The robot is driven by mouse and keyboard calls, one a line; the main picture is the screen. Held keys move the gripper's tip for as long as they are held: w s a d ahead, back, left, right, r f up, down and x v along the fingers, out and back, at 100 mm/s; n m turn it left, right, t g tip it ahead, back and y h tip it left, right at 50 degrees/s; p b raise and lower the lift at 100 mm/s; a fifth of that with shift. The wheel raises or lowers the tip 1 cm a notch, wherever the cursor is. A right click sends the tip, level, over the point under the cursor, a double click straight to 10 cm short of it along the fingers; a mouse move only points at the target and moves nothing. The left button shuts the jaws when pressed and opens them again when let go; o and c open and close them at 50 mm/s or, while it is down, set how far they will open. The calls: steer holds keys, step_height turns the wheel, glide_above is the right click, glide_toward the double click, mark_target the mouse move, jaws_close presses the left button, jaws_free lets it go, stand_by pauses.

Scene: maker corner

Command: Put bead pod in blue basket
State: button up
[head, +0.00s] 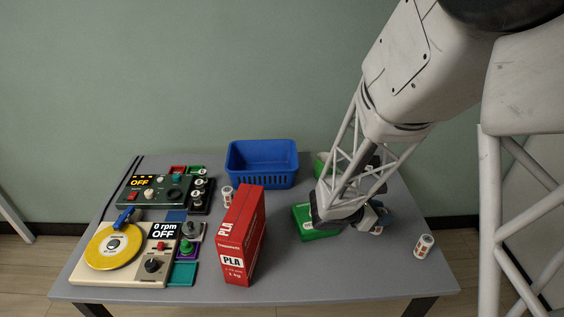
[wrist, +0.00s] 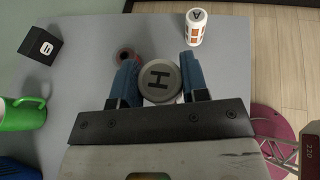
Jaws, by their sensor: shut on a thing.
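My gripper (wrist: 158,70) has its two blue fingers on either side of a round pod with a grey lid marked H (wrist: 159,82) and is shut on it. I cannot read from the lid whether this is the bead pod. In the head view my gripper (head: 380,218) is low over the right part of the table, mostly behind my own arm, and the held pod is hard to make out. The blue basket (head: 262,180) stands at the back middle of the table, left of my gripper. Its visible inside looks empty.
A red PLA box (head: 240,236) stands upright between basket and front edge. A green box (head: 312,231) is beside my arm. White pods stand near the right edge (head: 424,246) and by the basket (head: 227,196). A green mug (wrist: 22,113) and black cube (wrist: 41,45) are nearby.

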mark_target(247, 149)
steer(key=w+a+r+n+t+y, duration=0.3)
steer(key=w+a+r+n+y, duration=0.15)
steer(key=w, duration=0.65)
steer(key=w+a+r+n+t+y, duration=0.3)
steer(key=w+r+n+t+y, duration=0.15)
steer(key=w, duration=0.65)
steer(key=w+a+r+n+t+y, duration=0.35)
steer(key=w+r+n, duration=0.2)
steer(key=w, duration=0.65)
steer(key=w+a+f+n+g+y, duration=0.2)
steer(key=a+f+n+y, duration=0.2)
steer(key=a, duration=0.5)
steer(key=w+a+f+n+g+y, duration=0.2)
steer(key=a+f+n+g+y, duration=0.1)
steer(key=a, duration=0.7)
steer(key=w+a+f+n+g+y, duration=0.2)
steer(key=a+f+n+y, duration=0.3)
steer(key=a, duration=0.5)
steer(key=shift+w+f+n, duration=0.2)
steer(key=shift+f+n, duration=0.15)
steer(key=shift+f, duration=0.55)
steer(key=shift+f, duration=0.1)
steer(key=shift+f, duration=3.05)
